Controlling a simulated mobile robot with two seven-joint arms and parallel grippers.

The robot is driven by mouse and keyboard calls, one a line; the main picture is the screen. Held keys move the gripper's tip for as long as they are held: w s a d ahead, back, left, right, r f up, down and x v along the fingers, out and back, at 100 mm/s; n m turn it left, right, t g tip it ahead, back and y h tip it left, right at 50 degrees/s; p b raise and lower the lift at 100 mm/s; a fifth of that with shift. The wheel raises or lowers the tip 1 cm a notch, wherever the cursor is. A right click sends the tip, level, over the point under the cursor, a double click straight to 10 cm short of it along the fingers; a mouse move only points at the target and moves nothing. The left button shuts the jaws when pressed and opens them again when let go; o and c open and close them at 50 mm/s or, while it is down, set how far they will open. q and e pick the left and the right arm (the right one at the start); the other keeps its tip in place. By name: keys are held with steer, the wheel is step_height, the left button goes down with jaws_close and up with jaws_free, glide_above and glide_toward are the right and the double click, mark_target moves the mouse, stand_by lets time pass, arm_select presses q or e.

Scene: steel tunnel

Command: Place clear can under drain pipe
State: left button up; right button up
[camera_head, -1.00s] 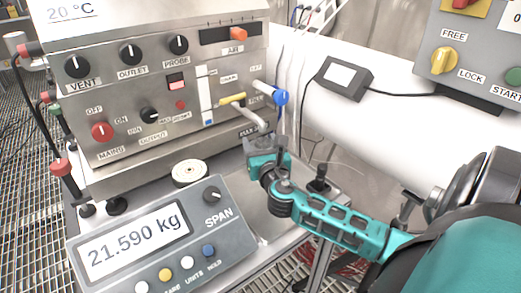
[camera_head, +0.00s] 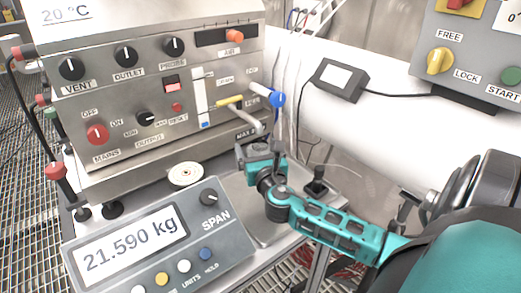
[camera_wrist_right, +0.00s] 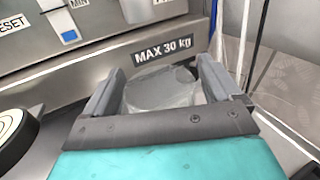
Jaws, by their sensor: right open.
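My right gripper (camera_head: 258,150) is low in front of the steel machine, over the bare steel plate. In the right wrist view its two grey fingers (camera_wrist_right: 158,78) are open. A clear, greyish can (camera_wrist_right: 162,93) stands between them, with a gap visible at its right side. In the head view the gripper mostly hides the can. The drain pipe (camera_head: 247,117) sticks out of the machine front just above and behind the gripper, beside a yellow-handled lever (camera_head: 228,102). The pale pipe part (camera_wrist_right: 150,8) shows beyond the can at the top of the wrist view. My left gripper is out of view.
The steel machine (camera_head: 150,90) with knobs stands close behind the gripper. A scale display (camera_head: 130,245) reading 21.590 kg is front left. A round cream disc (camera_head: 186,174) lies left of the gripper. A thick white pipe (camera_head: 370,125) runs behind right.

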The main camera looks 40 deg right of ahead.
steer(key=v, duration=1.1)
steer(key=shift+s+r, duration=0.1)
steer(key=shift+s+a, duration=0.2)
steer(key=shift+s, duration=0.15)
